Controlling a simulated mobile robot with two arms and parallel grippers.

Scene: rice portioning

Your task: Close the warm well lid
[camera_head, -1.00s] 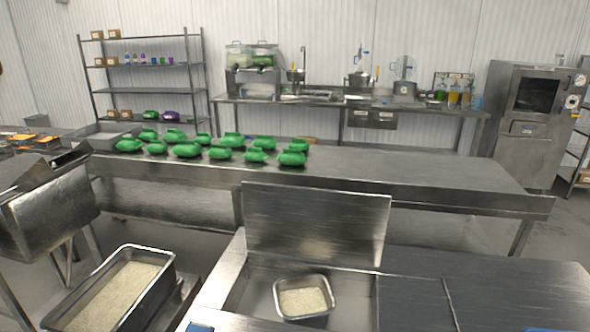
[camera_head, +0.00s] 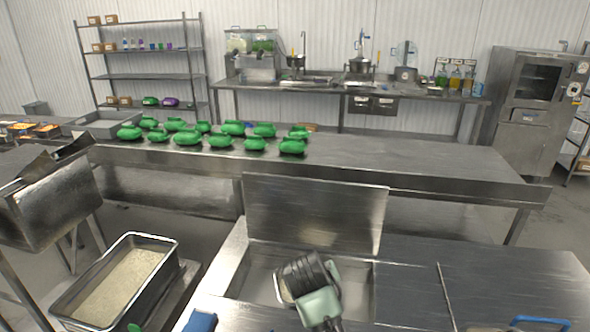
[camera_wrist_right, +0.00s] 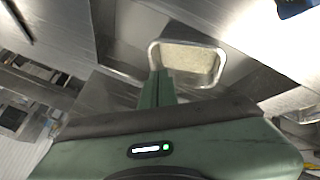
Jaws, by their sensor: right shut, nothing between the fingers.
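The warm well lid (camera_head: 315,215) is a flat steel panel standing upright, open, along the back edge of the warm well (camera_head: 257,268). A steel pan of pale rice sits in the well; my right gripper (camera_head: 303,285) covers most of it in the head view, and it shows clearly in the right wrist view (camera_wrist_right: 188,64). My right gripper is over the well, in front of the lid and apart from it. In the right wrist view its green fingers (camera_wrist_right: 158,76) are shut and empty, overlapping the pan's near rim. My left gripper is not in view.
A larger rice pan (camera_head: 165,245) stands at the lower left. Behind the lid is a long steel table (camera_head: 400,165) with several green bundles (camera_head: 188,138). Blue items lie at the counter's front edge (camera_head: 540,322). The counter right of the well (camera_head: 410,275) is mostly clear.

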